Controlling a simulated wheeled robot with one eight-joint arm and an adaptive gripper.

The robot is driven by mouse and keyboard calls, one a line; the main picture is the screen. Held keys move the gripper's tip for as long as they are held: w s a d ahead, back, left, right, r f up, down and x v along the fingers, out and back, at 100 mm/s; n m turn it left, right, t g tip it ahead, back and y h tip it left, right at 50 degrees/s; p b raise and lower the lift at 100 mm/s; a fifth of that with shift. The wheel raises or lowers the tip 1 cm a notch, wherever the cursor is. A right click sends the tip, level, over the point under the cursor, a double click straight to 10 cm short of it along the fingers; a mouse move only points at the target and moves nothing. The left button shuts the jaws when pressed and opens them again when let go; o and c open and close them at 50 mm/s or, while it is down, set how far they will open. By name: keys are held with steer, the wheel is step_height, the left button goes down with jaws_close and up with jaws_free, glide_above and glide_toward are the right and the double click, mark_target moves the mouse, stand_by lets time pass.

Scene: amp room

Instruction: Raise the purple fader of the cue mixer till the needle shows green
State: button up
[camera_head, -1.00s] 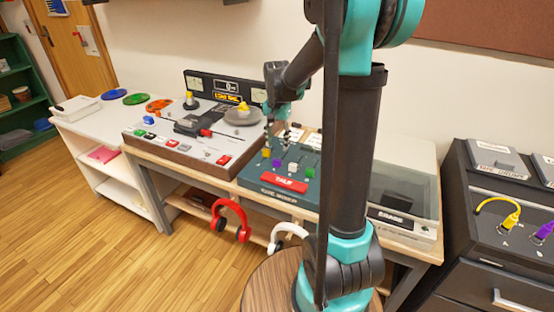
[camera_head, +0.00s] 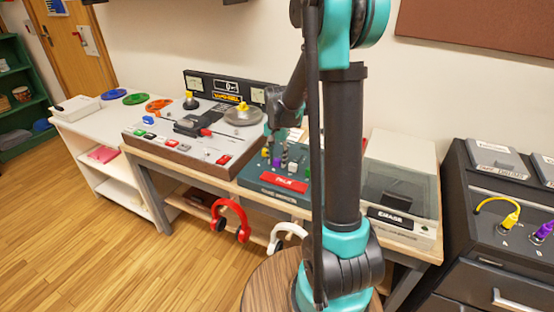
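The cue mixer (camera_head: 253,186) is a dark green box with a red bar button (camera_head: 284,184) at its front. Its purple fader knob (camera_head: 277,162) stands between a yellow knob (camera_head: 265,153) and a white knob (camera_head: 292,167). My gripper (camera_head: 278,152) points down over the mixer, close to the purple and white knobs. Whether it touches the purple knob, and whether its fingers are apart, is too small to tell. The back of the mixer is partly hidden by my gripper and arm, and I can make out no needle on it.
A tape machine (camera_head: 165,150) with reels and coloured buttons stands left of the mixer. A box with a clear lid (camera_head: 400,185) stands to the right, behind my arm. Red headphones (camera_head: 232,205) and white headphones (camera_head: 285,232) hang at the bench front. A round wooden stool (camera_head: 262,285) stands in front.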

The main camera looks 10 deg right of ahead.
jaws_close()
steer(key=w+d, duration=0.1)
steer(key=w, duration=0.1)
steer(key=w+d, duration=0.2)
steer(key=shift+w, duration=0.1)
steer(key=shift+o, duration=2)
jaws_free()
step_height(320, 180, up, 12)
